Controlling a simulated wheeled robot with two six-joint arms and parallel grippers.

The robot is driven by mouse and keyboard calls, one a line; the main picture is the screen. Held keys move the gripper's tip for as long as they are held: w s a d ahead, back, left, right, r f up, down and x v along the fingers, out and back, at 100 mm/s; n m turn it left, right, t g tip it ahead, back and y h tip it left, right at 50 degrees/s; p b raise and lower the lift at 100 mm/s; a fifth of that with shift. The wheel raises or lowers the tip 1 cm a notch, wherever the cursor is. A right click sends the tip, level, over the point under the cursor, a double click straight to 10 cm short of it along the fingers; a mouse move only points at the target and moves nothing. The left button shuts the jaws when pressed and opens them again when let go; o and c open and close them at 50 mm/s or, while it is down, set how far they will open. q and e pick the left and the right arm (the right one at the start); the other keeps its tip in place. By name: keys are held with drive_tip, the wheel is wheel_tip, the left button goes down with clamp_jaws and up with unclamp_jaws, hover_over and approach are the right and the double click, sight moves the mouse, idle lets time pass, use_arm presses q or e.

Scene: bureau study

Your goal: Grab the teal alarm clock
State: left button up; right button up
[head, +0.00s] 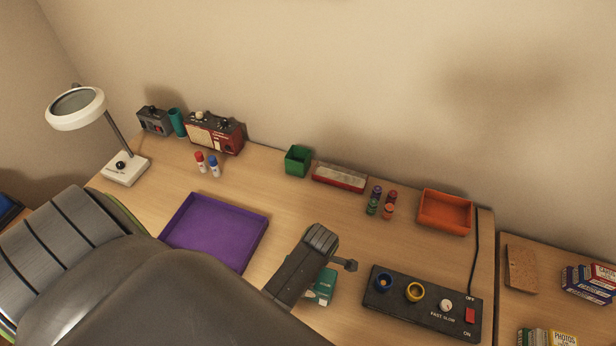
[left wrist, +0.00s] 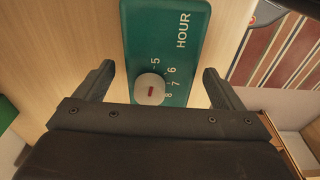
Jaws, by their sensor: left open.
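The teal alarm clock (head: 325,287) stands on the wooden desk, partly hidden under my left gripper (head: 328,272) in the head view. In the left wrist view the teal clock (left wrist: 165,32) shows a face with the word HOUR, numbers and a white knob with a red mark. My left gripper (left wrist: 158,74) is open, one finger on each side of the clock in that view. Gaps show between the fingers and the clock. I cannot tell how deep the fingers reach. My right gripper is not in view.
A purple tray (head: 240,207) lies left of the clock, and a black control panel (head: 390,301) lies to its right. Farther back are a green box (head: 298,160), a red-and-grey block (head: 339,178), small bottles (head: 375,199) and an orange tray (head: 445,211). A lamp (head: 122,168) stands far left.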

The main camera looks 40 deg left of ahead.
use_arm(q)
drive_tip(key=shift+s+a+f+p, duration=0.1)
drive_tip(key=shift+a+f+p, duration=0.1)
drive_tip(key=shift+f, duration=0.7)
drive_tip(key=shift+a+f+p, duration=0.1)
drive_tip(key=shift+f+p, duration=0.1)
drive_tip(key=shift+f, duration=0.7)
drive_tip(key=shift+c, duration=0.2)
drive_tip(key=c, duration=1.3)
drive_tip(key=shift+r, duration=0.1)
